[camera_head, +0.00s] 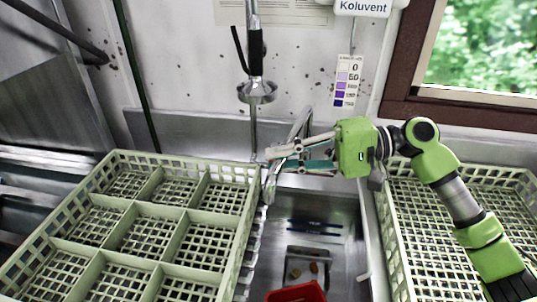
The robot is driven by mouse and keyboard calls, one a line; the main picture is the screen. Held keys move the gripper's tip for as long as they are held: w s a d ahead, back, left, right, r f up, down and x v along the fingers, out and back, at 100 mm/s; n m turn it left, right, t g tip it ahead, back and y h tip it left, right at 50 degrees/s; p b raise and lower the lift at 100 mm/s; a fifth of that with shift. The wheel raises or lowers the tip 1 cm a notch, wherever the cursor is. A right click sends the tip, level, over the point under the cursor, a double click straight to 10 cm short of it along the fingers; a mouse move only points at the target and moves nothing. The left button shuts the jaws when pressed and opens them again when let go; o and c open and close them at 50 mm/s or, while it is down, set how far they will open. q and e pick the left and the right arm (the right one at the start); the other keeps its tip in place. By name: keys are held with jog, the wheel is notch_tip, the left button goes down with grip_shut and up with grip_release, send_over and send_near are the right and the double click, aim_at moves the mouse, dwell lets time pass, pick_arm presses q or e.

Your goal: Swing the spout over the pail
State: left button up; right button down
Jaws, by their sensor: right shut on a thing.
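The metal spout (299,125) slants down in front of the back wall, near the divider between the left rack and the sink. My right gripper (274,160) reaches in from the right and is shut on the spout; its fingers hide part of it. The red pail (297,292) stands in the sink at the bottom edge of the picture, and only its upper part shows. The spout's lower end is beside the left rack's right wall, behind and to the left of the pail. My left gripper is not in view.
A pale green compartment rack (250,172) fills the left, and another rack (401,262) stands at the right under my right arm. A spray hose with a metal ring (257,92) hangs at the back wall. Dark rods (315,225) and a drain tray with bits (307,254) lie in the sink (340,212).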

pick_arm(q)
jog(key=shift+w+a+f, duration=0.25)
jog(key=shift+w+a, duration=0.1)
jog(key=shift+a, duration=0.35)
pick_arm(e)
jog(key=d+n+g, duration=0.1)
jog(key=d+g, duration=0.1)
jog(key=s+d+n+g, duration=0.1)
jog(key=d, duration=0.1)
jog(key=shift+s+d+n+g, duration=0.2)
jog(key=shift+n+g, duration=0.1)
jog(key=shift+g, duration=0.1)
jog(key=shift+h, duration=0.3)
jog(key=c, duration=2)
grip_release()
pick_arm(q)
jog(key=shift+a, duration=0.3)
pick_arm(e)
jog(key=shift+o, duration=0.2)
jog(key=shift+d, duration=0.15)
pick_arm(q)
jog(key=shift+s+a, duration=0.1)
